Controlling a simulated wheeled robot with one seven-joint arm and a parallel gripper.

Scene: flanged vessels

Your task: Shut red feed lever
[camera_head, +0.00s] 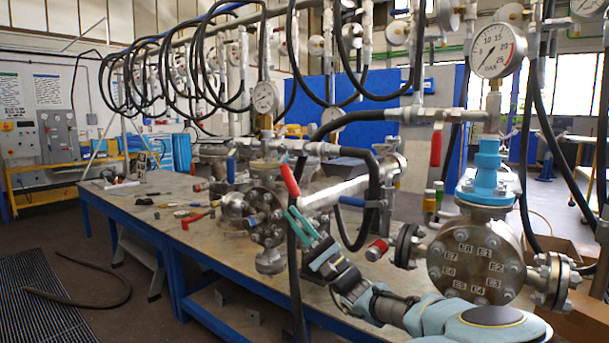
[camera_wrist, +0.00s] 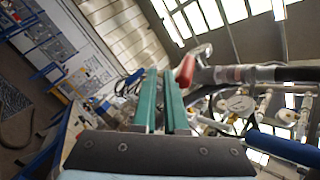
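A red lever handle (camera_head: 290,180) slants at the pipework above the near part of the bench. A red handle (camera_wrist: 186,70) shows just right of the fingertips in the wrist view; it appears to be the same lever. My gripper (camera_head: 297,217) has two teal fingers just below the slanted lever in the head view. In the wrist view my gripper (camera_wrist: 162,72) shows a narrow gap between its fingers, with nothing seen in it. The red handle is beside the fingers, not between them. Another red lever (camera_head: 436,149) hangs upright further right. No feed label is readable.
A flanged vessel (camera_head: 475,262) with blue fitting and pressure gauge (camera_head: 498,50) stands at right. A black hose (camera_head: 372,190) loops close to my gripper. A smaller flanged vessel (camera_head: 262,218) stands left of it. Loose tools lie on the bench (camera_head: 130,205).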

